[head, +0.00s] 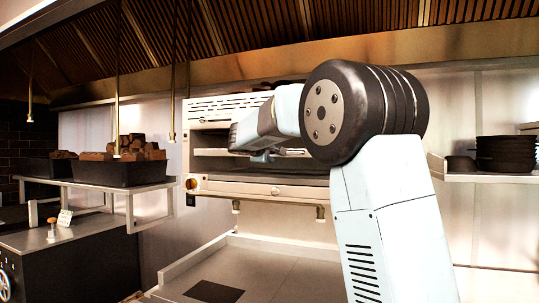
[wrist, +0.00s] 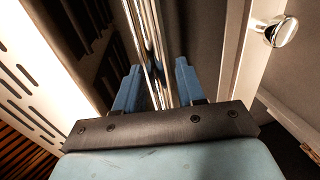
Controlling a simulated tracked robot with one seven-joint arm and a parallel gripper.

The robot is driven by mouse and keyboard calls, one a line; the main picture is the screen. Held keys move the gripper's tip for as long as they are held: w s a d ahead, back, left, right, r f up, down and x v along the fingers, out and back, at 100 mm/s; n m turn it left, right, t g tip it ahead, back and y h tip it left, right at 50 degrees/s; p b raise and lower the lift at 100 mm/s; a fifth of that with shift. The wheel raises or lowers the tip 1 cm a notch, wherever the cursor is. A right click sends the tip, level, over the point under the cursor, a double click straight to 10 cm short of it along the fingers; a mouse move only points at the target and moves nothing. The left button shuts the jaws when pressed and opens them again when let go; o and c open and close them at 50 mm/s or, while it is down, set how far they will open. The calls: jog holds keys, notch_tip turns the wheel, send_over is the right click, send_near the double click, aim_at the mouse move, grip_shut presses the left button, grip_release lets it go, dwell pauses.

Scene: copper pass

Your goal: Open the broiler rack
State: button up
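The broiler (head: 215,105) is a pale steel box on the back wall with a slotted top and a wide front opening. Its rack (head: 210,152) shows as a light bar across the opening, with its right part hidden behind my arm. In the wrist view, the rack's shiny metal bars (wrist: 152,40) run lengthwise between my gripper's two blue fingers. My gripper (wrist: 157,88) is open, its fingers apart with gaps beside the bars. In the head view my gripper (head: 262,155) is at the broiler's opening, partly hidden by my wrist.
A round chrome knob (wrist: 281,31) sits on the broiler's lower front, close to the gripper's right in the wrist view. A shelf (head: 160,188) with a black tray (head: 110,172) of brown blocks is at left. Black bowls (head: 505,155) stand at right. The counter (head: 275,270) below is mostly clear.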

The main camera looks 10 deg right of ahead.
grip_shut()
dwell(0.4)
